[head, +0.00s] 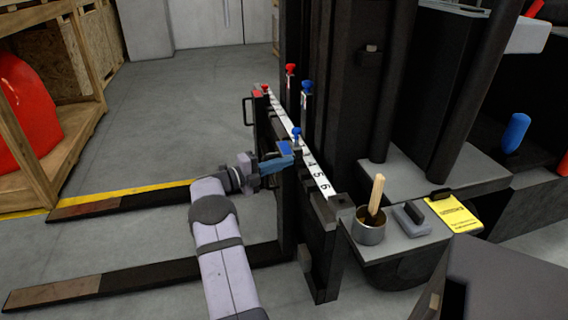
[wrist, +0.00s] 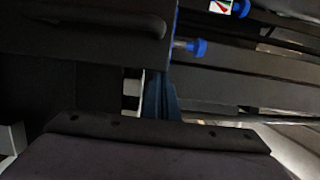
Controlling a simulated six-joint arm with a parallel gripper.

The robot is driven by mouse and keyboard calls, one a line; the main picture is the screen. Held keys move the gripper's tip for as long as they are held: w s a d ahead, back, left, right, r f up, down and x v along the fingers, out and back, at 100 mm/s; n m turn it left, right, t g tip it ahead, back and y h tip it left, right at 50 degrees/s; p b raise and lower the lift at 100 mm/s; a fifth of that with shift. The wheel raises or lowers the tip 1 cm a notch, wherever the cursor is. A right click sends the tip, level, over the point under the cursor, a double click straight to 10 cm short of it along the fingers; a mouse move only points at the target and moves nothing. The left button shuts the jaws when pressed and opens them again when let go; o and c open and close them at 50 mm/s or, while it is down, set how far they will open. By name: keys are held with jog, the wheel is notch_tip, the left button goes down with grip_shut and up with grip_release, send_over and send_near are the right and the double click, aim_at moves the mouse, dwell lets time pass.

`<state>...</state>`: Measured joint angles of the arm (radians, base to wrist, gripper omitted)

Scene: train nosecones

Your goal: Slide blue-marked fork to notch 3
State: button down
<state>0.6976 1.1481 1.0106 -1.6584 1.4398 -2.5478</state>
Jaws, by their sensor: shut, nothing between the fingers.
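The near fork (head: 160,273), apparently the blue-marked one, hangs on the carriage. Its upright shank is partly hidden by my arm. A blue knob (head: 297,132) stands at its top, beside the white number strip (head: 318,178), just beyond the visible 4. 5 and 6 show nearer; the digit at the fork is hidden. My gripper (head: 290,160) is shut and empty, with blue fingers beside the shank top, below the knob. In the wrist view the fingers (wrist: 160,98) are close to a dark plate with a handle (wrist: 100,25) and a blue knob (wrist: 198,47); contact is unclear.
The red-marked fork (head: 110,205) hangs at the strip's far end, with a red knob (head: 265,88). A red-topped post (head: 291,68) and a blue-topped post (head: 307,87) stand behind. A cup with a brush (head: 370,228) sits on the right ledge.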

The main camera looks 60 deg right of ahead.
jog(key=shift+r, duration=0.1)
jog(key=w+a+p, duration=0.2)
jog(key=a+p, duration=0.5)
jog(key=a, duration=0.4)
jog(key=shift+w+a+p, duration=0.2)
jog(key=shift+a+p, duration=0.05)
jog(key=shift+p, duration=0.05)
